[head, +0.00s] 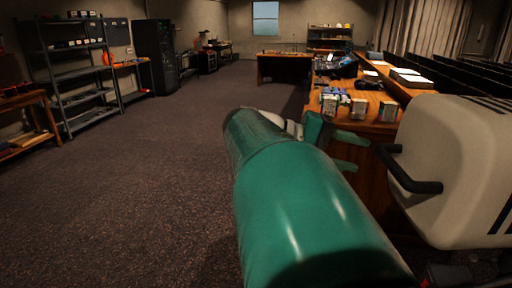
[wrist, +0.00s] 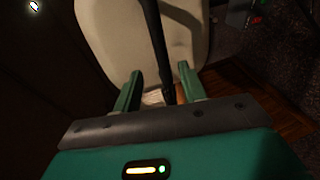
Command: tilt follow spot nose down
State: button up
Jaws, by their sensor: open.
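The follow spot (head: 450,165) is a cream, rounded housing with dark slots at the right of the head view. Its black handle (head: 408,174) stands out from the side facing my arm. In the wrist view the cream housing (wrist: 112,35) fills the top middle, and the black handle (wrist: 158,50) runs down between my fingers. My gripper (head: 364,154) is open, its green fingers pointing at the handle. The wrist view shows the gripper (wrist: 160,80) with a finger on each side of the bar, with gaps visible. Whether either finger touches it is unclear.
A wooden desk (head: 376,133) with small boxes (head: 388,111) and papers stands behind my gripper. Dark seat rows (head: 470,75) lie beyond the spot. Shelves (head: 75,75) and a black cabinet (head: 156,57) line the left. The carpet (head: 150,150) at left is clear.

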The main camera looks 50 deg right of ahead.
aim_at(386, 162)
jog(key=x, duration=1.1)
grip_shut()
